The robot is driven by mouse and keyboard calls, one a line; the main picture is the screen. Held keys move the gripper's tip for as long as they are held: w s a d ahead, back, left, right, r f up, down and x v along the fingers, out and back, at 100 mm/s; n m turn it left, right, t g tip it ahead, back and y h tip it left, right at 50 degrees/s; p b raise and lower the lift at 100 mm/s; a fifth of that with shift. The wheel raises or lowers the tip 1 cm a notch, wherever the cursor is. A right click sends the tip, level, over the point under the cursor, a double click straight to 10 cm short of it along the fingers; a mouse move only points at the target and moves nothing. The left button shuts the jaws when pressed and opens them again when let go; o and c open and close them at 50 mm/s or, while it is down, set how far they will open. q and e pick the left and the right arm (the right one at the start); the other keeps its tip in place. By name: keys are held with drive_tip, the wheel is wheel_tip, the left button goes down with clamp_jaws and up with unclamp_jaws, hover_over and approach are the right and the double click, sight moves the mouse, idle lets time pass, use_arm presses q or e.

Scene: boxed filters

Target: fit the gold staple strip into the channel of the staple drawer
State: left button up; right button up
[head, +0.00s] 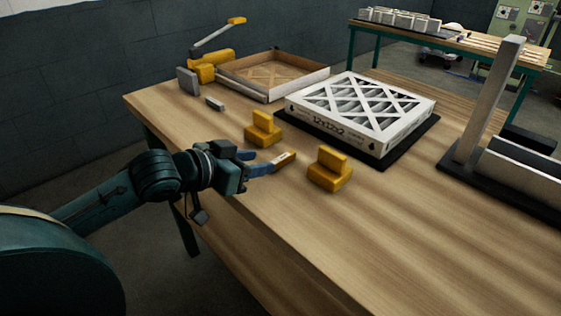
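My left gripper (265,162) reaches in from the left, low over the table's near-left part. Its two blue fingers appear spread apart. A small gold-brown strip with a pale patch on top (286,160) lies just past the fingertips, close to the lower finger; whether it touches that finger is hard to tell. I see no clear grip on it. A yellow stapler-like tool (213,66) with a raised lever arm stands at the back left of the table. A small grey bar (215,104) lies in front of it and may be the staple drawer; its channel is too small to see. My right gripper is out of view.
Two yellow stepped blocks, one behind (263,130) and one right of the strip (330,171), flank the fingertips. A boxed filter (361,110) sits on a black mat (377,158). An open cardboard tray (322,76) is behind. A grey post (487,100) stands right. The front table is clear.

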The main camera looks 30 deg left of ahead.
sight(277, 160)
use_arm(q)
drive_tip(key=shift+x, duration=2.6)
drive_tip(key=shift+d+f, duration=0.1)
drive_tip(key=shift+c, duration=0.2)
clamp_jaws()
